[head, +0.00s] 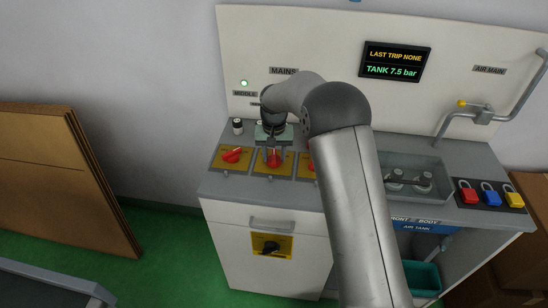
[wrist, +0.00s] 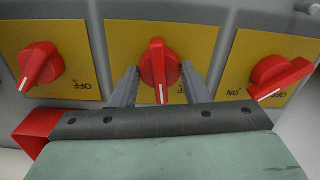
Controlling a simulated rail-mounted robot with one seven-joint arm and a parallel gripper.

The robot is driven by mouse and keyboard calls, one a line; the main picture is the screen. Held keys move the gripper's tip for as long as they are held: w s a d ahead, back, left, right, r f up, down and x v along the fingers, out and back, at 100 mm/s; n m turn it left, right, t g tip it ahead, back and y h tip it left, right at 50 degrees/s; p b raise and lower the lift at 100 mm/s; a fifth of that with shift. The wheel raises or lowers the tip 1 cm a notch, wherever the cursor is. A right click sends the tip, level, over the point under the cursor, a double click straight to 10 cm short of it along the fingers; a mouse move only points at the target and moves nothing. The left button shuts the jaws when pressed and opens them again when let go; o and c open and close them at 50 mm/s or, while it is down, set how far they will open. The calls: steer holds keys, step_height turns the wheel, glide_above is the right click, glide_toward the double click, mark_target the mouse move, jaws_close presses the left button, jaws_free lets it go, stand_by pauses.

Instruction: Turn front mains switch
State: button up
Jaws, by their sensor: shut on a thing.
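Three red rotary switches on yellow plates sit in a row on the grey counter. My gripper (head: 272,146) is over the middle one, a red switch (wrist: 158,66), with a finger on each side of it in the wrist view (wrist: 158,84), shut on it. Its white mark points toward my gripper body in the wrist view. The left switch in the head view (head: 232,155) is turned at a slant, with ON lettering beside it in the wrist view (wrist: 280,76). The third switch (wrist: 38,66) is mostly behind my arm in the head view. Which switch is the front mains is not readable.
A backboard (head: 320,50) with a MAINS label and a TANK 7.5 bar display (head: 395,60) stands behind. Colored padlocks (head: 490,193) lie at the right. Brown panels (head: 60,175) lean at left.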

mark_target(274, 156)
steer(key=n+b, duration=0.1)
steer(key=n, duration=0.2)
steer(key=shift+n, duration=2.2)
steer(key=o, duration=1)
step_height(274, 156, up, 18)
steer(key=shift+f+b, duration=0.2)
steer(key=shift+b, duration=0.35)
